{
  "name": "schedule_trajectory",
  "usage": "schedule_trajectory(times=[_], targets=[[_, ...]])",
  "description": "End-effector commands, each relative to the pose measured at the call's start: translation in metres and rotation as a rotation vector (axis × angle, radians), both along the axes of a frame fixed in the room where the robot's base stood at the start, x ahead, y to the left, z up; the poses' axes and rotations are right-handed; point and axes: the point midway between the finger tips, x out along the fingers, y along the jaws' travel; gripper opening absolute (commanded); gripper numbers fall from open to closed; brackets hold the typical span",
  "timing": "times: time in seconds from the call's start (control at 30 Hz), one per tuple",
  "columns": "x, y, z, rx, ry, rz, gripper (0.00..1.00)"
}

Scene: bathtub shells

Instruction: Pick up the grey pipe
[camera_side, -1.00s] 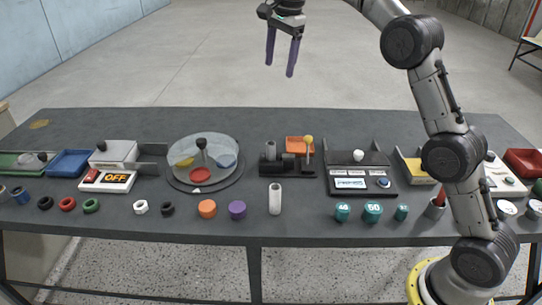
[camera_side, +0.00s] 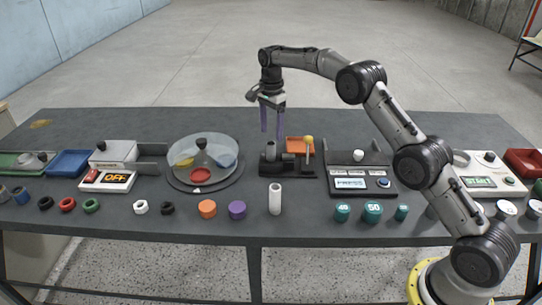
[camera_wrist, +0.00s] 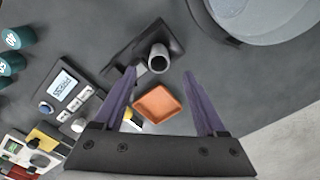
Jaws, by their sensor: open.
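The grey pipe (camera_side: 271,151) stands upright in a black fixture (camera_side: 276,169) near the middle of the table. In the wrist view the pipe (camera_wrist: 158,60) shows its round open end, just ahead of and between the fingertips. My gripper (camera_side: 272,133) points down above the fixture, with its purple fingers apart and nothing between them. In the side view its fingertips are slightly above the pipe's top; I cannot tell the exact gap. The gripper also shows in the wrist view (camera_wrist: 159,75).
A glass-domed turntable (camera_side: 204,165) is at the left. A white tube (camera_side: 275,198) stands in front. A black panel (camera_side: 361,180) lies to the right.

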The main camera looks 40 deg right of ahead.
Motion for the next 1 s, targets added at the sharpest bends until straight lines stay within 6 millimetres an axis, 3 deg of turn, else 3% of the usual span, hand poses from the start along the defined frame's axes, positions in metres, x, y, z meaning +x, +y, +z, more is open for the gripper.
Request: schedule_trajectory(times=[0.27, 0.6, 0.87, 0.9, 1.0], targets=[[-0.001, 0.001, -0.020, 0.000, 0.002, 0.000, 0.74], [-0.003, 0.004, -0.063, 0.001, 0.002, 0.001, 0.74], [-0.002, 0.004, -0.066, 0.000, -0.001, 0.001, 0.74], [-0.002, 0.004, -0.066, 0.000, -0.001, 0.001, 0.72], [-0.002, 0.004, -0.066, 0.001, -0.001, 0.001, 0.54]])
